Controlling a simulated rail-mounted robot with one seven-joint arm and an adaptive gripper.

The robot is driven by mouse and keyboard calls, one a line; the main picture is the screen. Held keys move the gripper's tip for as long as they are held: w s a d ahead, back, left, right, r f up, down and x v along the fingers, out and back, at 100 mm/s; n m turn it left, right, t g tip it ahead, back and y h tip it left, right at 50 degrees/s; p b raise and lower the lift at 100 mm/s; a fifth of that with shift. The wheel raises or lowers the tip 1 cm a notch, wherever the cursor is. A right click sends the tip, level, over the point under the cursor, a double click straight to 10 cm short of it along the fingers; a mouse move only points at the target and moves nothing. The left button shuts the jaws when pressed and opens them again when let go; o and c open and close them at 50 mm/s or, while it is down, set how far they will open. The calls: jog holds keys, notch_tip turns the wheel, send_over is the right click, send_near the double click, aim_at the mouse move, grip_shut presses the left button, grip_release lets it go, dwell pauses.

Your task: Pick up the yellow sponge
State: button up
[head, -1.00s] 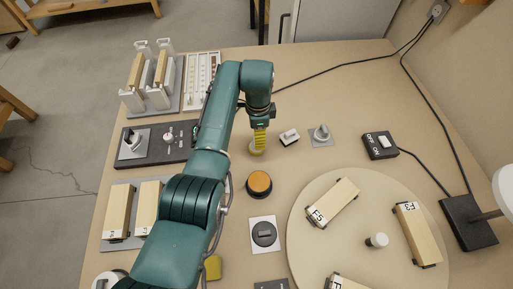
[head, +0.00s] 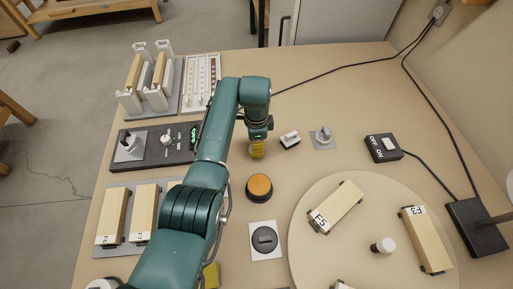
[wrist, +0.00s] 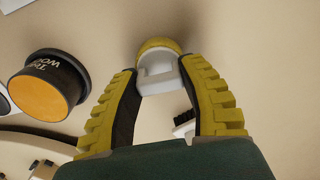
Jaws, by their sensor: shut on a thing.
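My gripper (wrist: 168,85) is shut on a piece with a pale grey handle and a rounded yellow part, which looks like the yellow sponge (wrist: 160,46). The fingertips sit on either side of the handle. In the head view the sponge (head: 257,152) shows as a small yellow shape just below my gripper (head: 258,140), behind the orange button. I cannot tell whether it is clear of the bench. A plain yellow block (head: 211,274) lies at the near edge, partly hidden by my arm.
A round board (head: 305,250) with wooden blocks fills the near right. A dark control panel (head: 185,150) lies left. Open bench lies behind the gripper.

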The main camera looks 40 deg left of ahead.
notch_tip(320, 180, up, 10)
jog(key=p, duration=0.4)
jog(key=shift+o, duration=1.1)
jog(key=shift+c, duration=1.3)
